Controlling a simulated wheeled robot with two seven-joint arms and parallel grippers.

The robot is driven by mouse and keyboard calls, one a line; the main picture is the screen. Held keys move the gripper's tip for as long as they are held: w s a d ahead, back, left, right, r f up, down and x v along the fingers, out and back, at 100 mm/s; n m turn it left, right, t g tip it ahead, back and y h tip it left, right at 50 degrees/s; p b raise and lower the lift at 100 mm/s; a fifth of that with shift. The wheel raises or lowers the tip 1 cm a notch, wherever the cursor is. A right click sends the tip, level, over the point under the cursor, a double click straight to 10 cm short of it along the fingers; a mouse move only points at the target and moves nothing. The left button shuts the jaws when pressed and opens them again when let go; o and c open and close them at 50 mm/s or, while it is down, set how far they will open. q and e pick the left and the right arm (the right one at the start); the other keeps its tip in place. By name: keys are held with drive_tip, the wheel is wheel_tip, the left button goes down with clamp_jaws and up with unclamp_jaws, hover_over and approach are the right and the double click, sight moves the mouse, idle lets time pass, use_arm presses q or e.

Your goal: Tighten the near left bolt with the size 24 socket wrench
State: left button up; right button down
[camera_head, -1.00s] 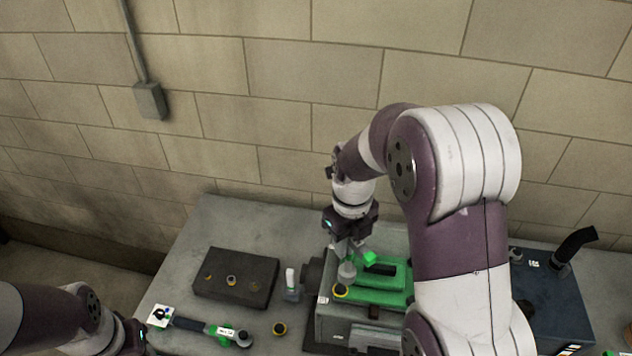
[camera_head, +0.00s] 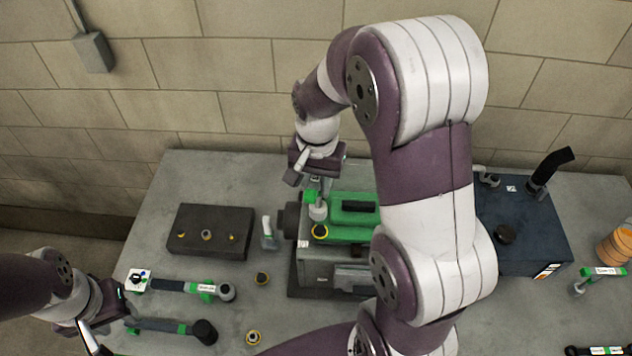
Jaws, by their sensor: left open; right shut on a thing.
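The engine block (camera_head: 312,262) is grey with a green top cover (camera_head: 352,228) and stands mid-table. My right gripper (camera_head: 316,184) is above that corner, shut on a socket wrench (camera_head: 318,211) with a grey socket and green collar. The socket is just behind the yellow ring in the picture; I cannot tell whether it touches a bolt. The wrench's size mark is not readable. My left gripper (camera_head: 104,328) is open and empty at the lower left, beside the table.
Two green-banded wrenches (camera_head: 180,287) (camera_head: 168,325) lie at the left front. A blue box (camera_head: 520,225) stands right. My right arm hides part of the engine.

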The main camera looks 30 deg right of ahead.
drive_tip(key=f+n, duration=0.1)
drive_tip(key=n, duration=0.1)
drive_tip(key=f+n+b, duration=0.1)
drive_tip(key=n, duration=0.2)
drive_tip(key=f+n, duration=0.1)
drive_tip(key=n, duration=0.2)
drive_tip(key=shift+s+d+f+b, duration=0.25)
drive_tip(key=shift+s+f+b, duration=0.05)
drive_tip(key=shift+s+f, duration=0.1)
drive_tip(key=shift+s+r, duration=0.2)
drive_tip(key=shift+s, duration=0.1)
drive_tip(key=shift+w+f, duration=0.15)
drive_tip(key=shift+w, duration=0.1)
use_arm(q)
drive_tip(key=shift+s+f, duration=0.1)
drive_tip(key=shift+s, duration=0.65)
use_arm(e)
drive_tip(key=shift+s, duration=0.55)
use_arm(q)
drive_tip(key=shift+p, duration=0.3)
